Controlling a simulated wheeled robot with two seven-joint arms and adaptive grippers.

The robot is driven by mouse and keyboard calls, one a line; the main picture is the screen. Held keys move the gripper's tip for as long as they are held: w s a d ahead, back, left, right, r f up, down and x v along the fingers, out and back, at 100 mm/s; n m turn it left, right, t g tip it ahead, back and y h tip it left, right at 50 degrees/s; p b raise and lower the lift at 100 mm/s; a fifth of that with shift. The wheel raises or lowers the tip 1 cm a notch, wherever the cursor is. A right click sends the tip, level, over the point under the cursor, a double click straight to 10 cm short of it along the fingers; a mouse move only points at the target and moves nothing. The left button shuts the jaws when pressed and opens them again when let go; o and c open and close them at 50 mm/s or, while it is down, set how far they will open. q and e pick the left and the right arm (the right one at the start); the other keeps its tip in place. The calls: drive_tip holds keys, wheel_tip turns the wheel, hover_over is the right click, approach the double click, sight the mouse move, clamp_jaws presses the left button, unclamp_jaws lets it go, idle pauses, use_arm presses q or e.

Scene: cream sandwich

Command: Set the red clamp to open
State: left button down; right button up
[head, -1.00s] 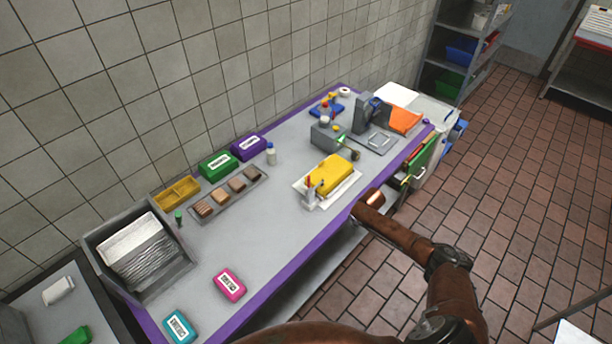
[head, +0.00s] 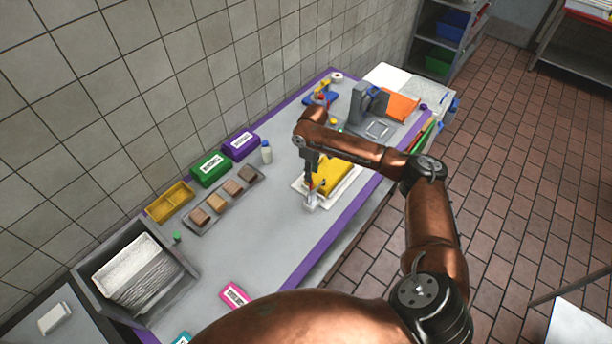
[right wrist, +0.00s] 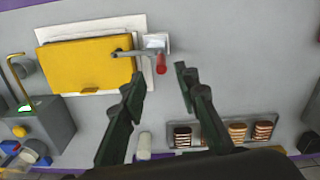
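The red clamp (right wrist: 161,63) shows in the right wrist view as a red grip beside a small pale base, with a grey arm reaching over the yellow block (right wrist: 88,62). The arm's end appears to lie over the block, but I cannot tell if it presses on it. The block lies on a white board (right wrist: 150,85). My right gripper (right wrist: 162,72) is open and empty, its fingertips on either side below the red grip in the picture. In the head view the right gripper (head: 310,180) points down over the clamp and partly hides it. My left gripper is not in view.
A tray of brown slices (head: 222,202), green box (head: 209,168), purple box (head: 240,145) and white bottle (head: 266,152) stand left of the clamp. A grey machine (head: 368,104) stands behind. The grey tabletop (head: 270,235) in front is mostly clear.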

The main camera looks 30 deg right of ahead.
sight(311, 188)
drive_tip(key=shift+w+a+f, duration=0.1)
drive_tip(key=shift+w+a, duration=0.1)
drive_tip(key=shift+a, duration=0.05)
drive_tip(key=shift+f, duration=0.4)
drive_tip(key=f, duration=0.3)
drive_tip(key=f+p, duration=0.1)
drive_tip(key=f, duration=0.2)
drive_tip(key=shift+s+d+f+p, duration=0.15)
drive_tip(key=shift+s+p, duration=0.05)
drive_tip(key=shift+p, duration=0.1)
drive_tip(key=shift+s, duration=0.1)
drive_tip(key=shift+c, duration=0.4)
drive_tip(key=shift+c, duration=0.8)
clamp_jaws()
